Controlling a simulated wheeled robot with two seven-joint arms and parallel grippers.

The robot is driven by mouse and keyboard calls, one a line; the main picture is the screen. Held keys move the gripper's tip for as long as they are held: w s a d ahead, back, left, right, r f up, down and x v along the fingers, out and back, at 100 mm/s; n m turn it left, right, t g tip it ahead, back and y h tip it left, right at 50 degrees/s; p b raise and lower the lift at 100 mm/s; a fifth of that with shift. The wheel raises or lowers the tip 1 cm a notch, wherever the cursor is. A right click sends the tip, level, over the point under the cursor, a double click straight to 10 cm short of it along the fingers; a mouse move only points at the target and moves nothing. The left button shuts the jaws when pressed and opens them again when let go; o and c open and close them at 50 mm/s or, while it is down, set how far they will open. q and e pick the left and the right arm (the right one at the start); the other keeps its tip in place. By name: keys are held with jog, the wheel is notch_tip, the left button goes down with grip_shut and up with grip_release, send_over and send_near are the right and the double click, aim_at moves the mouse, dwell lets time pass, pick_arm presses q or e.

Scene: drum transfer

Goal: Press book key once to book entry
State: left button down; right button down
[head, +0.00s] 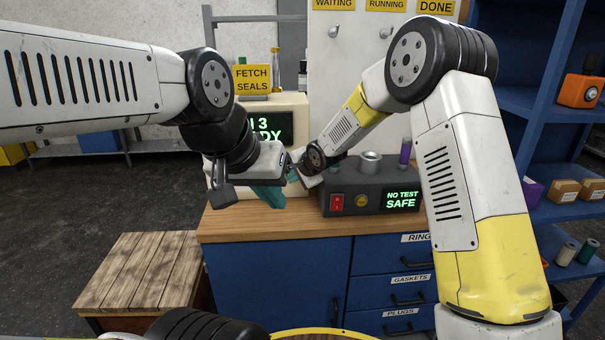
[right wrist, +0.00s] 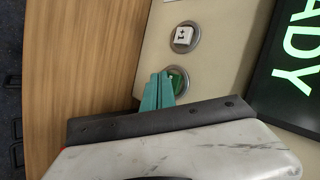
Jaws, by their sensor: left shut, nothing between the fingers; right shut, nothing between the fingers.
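A beige console (head: 290,103) with a dark green-lettered screen (right wrist: 292,65) stands on the wooden bench. In the right wrist view its panel carries a white square key (right wrist: 183,36) with a dark symbol and a round green button (right wrist: 177,78). I cannot read which one is the book key. My right gripper (right wrist: 159,88) is shut and empty; its teal fingertips overlap the green button's edge, and I cannot tell whether they touch it. In the head view my left gripper (head: 268,195) is shut and empty in front of the console, hiding its lower part.
A dark grey tester (head: 345,187) with a red switch, a yellow button and a "NO TEST SAFE" display stands right of the console. Blue drawers (head: 375,245) are below the bench top (head: 290,228). A wooden crate (head: 140,268) stands at left, blue shelves (head: 535,100) at right.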

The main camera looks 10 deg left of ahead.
jog(key=shift+w, duration=0.35)
jog(key=shift+s, duration=0.5)
jog(key=s, duration=0.2)
jog(key=s+d, duration=0.1)
jog(key=s, duration=0.2)
jog(key=shift+s+d, duration=0.3)
jog(key=shift+d, duration=0.1)
dwell(0.6)
